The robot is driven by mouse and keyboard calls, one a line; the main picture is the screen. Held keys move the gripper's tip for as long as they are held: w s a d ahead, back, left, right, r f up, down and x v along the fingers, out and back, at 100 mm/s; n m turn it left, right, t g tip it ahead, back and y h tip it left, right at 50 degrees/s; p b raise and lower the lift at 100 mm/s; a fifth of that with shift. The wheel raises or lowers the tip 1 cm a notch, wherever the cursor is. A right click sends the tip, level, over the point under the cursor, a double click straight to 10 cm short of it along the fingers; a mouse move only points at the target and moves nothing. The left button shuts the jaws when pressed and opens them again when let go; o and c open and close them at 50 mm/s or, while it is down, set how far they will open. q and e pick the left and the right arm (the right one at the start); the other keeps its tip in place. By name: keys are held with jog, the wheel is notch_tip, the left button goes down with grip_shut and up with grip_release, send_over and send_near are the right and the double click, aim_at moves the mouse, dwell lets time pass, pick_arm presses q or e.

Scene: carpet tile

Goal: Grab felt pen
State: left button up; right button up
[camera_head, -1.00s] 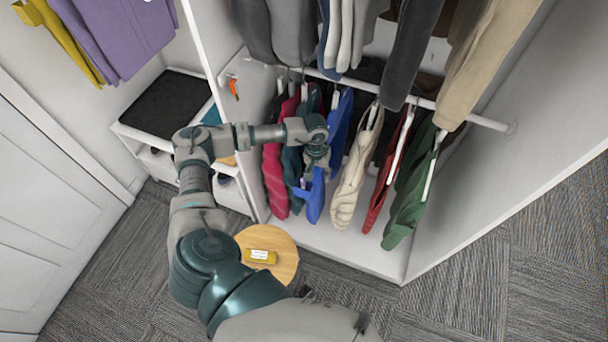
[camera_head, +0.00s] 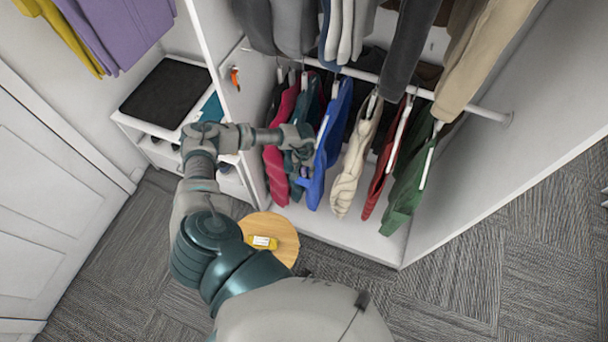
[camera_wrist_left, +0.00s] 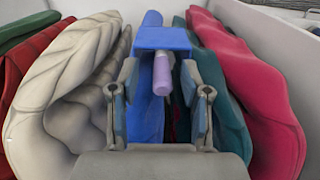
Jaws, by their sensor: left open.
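A felt pen (camera_wrist_left: 162,78) with a lilac body shows in the left wrist view, between my fingers. My left gripper (camera_wrist_left: 158,88) is open, with one finger on each side of the pen and gaps to both. In the head view this gripper (camera_head: 301,168) is in front of the hanging clothes, and the pen cannot be made out there. My right gripper is not in view.
A white shelf unit (camera_head: 150,128) stands at left. Carpet at right is clear.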

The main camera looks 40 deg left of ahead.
pick_arm(q)
jog(key=shift+a+f, duration=0.4)
jog(key=shift+d+r, duration=0.1)
jog(key=shift+d, duration=0.05)
jog(key=c, duration=0.7)
jog(key=shift+d, duration=0.1)
grip_shut()
jog(key=shift+d+r, duration=0.1)
jog(key=shift+d, duration=0.05)
